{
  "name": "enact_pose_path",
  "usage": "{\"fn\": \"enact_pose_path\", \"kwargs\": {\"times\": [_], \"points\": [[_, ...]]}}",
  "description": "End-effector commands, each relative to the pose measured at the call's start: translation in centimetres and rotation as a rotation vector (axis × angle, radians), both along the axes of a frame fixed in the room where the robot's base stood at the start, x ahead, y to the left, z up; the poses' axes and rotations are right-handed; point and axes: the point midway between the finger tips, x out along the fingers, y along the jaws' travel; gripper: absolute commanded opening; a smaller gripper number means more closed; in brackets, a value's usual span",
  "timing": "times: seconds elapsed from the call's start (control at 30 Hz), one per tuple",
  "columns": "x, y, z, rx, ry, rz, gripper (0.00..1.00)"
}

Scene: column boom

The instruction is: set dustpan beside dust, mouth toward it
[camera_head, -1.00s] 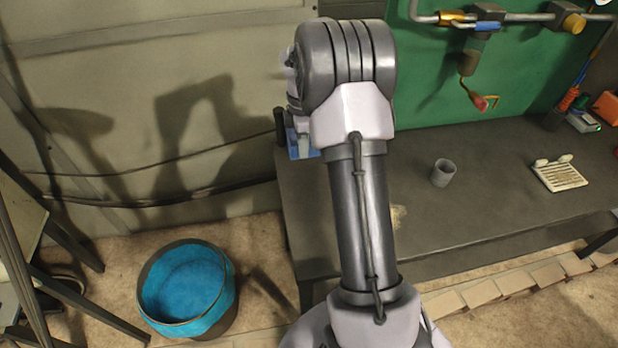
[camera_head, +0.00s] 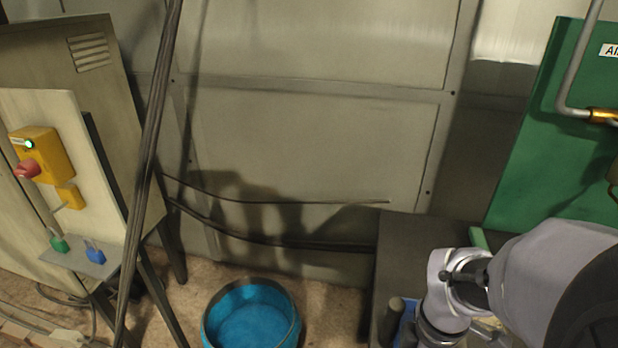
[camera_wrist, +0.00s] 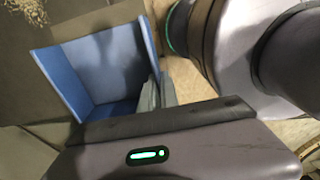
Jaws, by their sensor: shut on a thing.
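The blue dustpan (camera_wrist: 103,65) fills the left middle of the wrist view. My gripper (camera_wrist: 154,95) is shut on it at its right side; the exact grip is partly hidden. The dust (camera_wrist: 27,11) is a pale, crumbly patch at the wrist view's top left corner, on the dark bench top. The pan's open side appears to face up the picture, on the side where the dust lies, with a gap between them. In the head view a blue bit of the dustpan (camera_head: 406,312) shows beside my arm at the bottom right. My fingers are hidden there.
A blue-lined bucket (camera_head: 252,318) stands on the floor left of the dark bench (camera_head: 405,240). A cabinet with a yellow switch box (camera_head: 42,155) is at the left. A green panel with pipes (camera_head: 545,130) rises behind the bench.

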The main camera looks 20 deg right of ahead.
Motion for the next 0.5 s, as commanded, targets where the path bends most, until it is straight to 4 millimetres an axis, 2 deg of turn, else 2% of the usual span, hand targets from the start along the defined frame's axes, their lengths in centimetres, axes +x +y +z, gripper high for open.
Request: {"fn": "enact_pose_path", "kwargs": {"times": [0.03, 0.07, 0.1, 0.13, 0.17, 0.3, 0.4, 0.5], "points": [[0.7, -0.4, 2.0, 0.008, 0.011, 0.002, 0.00], [1.2, -0.7, 1.9, 0.009, 0.012, 0.001, 0.00], [1.8, -1.0, 1.7, 0.009, 0.013, 0.000, 0.00], [3.2, -1.9, 0.3, 0.003, 0.003, 0.000, 0.00], [4.3, -2.5, -0.3, 0.002, 0.001, 0.000, 0.00], [8.3, -5.0, -1.1, 0.002, 0.002, -0.001, 0.00], [10.2, -6.1, -1.2, 0.003, 0.003, -0.001, 0.00], [10.9, -6.6, -1.4, 0.003, 0.004, -0.001, 0.00]]}}
